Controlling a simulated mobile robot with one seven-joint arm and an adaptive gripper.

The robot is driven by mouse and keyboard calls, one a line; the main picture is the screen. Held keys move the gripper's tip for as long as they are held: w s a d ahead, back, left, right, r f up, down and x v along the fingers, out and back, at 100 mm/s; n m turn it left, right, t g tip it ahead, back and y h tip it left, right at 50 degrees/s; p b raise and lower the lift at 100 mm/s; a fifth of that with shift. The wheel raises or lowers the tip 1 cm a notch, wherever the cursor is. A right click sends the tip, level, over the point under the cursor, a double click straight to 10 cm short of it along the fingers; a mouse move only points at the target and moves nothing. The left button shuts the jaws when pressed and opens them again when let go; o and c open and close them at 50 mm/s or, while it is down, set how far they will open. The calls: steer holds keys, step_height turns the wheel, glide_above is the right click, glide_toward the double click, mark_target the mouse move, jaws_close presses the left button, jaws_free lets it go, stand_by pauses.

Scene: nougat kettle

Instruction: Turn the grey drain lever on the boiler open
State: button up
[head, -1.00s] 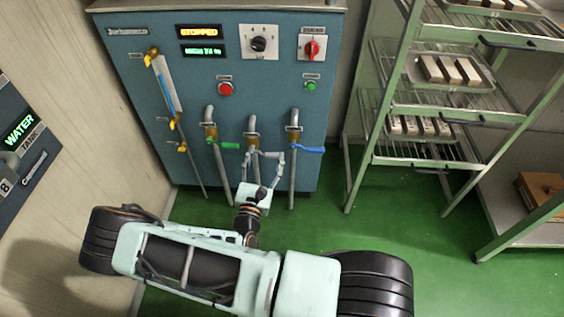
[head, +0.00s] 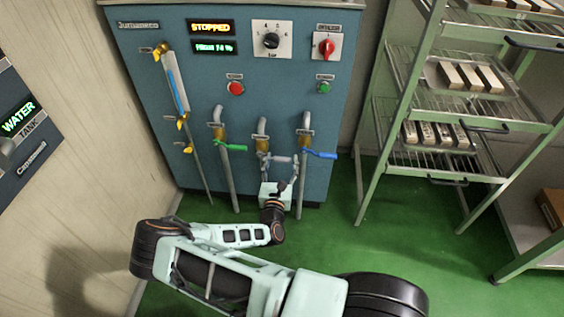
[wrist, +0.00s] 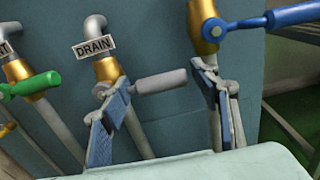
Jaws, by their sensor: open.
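The grey drain lever (wrist: 158,83) sticks out level to the right from a brass valve (wrist: 108,70) under the DRAIN label (wrist: 93,44). In the head view the lever (head: 281,159) shows small on the middle pipe of the blue boiler (head: 150,90). My gripper (wrist: 160,78) is open, with one finger near the lever's valve end and the other just past its free tip. The lever lies across the gap between the fingers in the wrist view. Its depth relative to the fingertips and any contact are hard to tell. In the head view my gripper (head: 279,166) is low before the boiler.
A green lever (wrist: 30,86) is left of the drain valve. A blue lever (wrist: 275,17) is at upper right, close above my right finger. A wire rack (head: 440,110) with trays stands right of the boiler. Green floor (head: 335,225) is clear between them and me.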

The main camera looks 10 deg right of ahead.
steer(key=shift+w+d, duration=0.15)
steer(key=shift+w, duration=0.35)
jaws_close()
